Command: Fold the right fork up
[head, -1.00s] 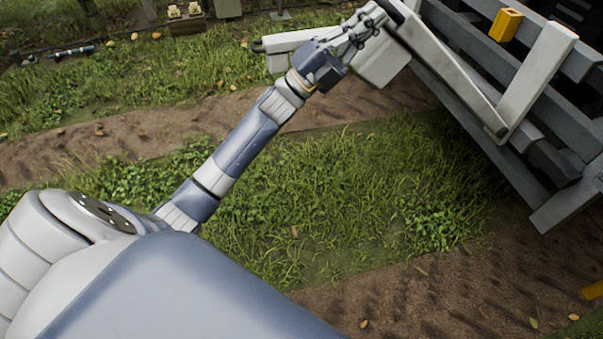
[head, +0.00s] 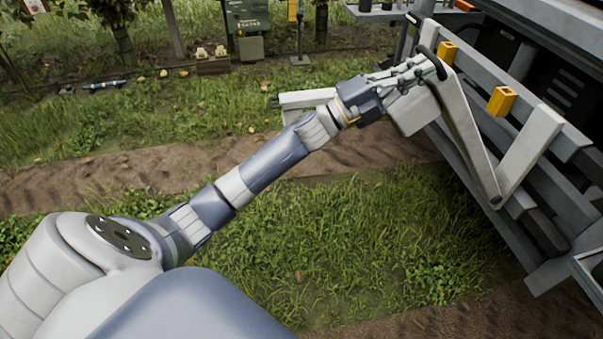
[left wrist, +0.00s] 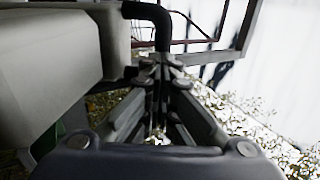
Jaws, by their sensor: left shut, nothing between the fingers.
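A pale grey fork arm (head: 465,135) slants up and left from a low corner on the slatted machine at the right of the head view. I take it as the right fork. A black bent handle (head: 436,62) sits at its upper end. My left gripper (head: 428,70) is shut and empty beside this handle; contact is unclear. In the left wrist view the closed fingers (left wrist: 160,75) lie just below the black handle (left wrist: 152,18), with a pale block (left wrist: 45,60) at left. My right gripper is not in view.
A second pale horizontal beam (head: 305,103) lies beyond my left arm. A pale upright bar (head: 530,150) and yellow blocks (head: 501,101) are on the machine's grey slats (head: 575,220). Grass (head: 340,240) and dirt tracks lie below. Crates and posts stand at the back.

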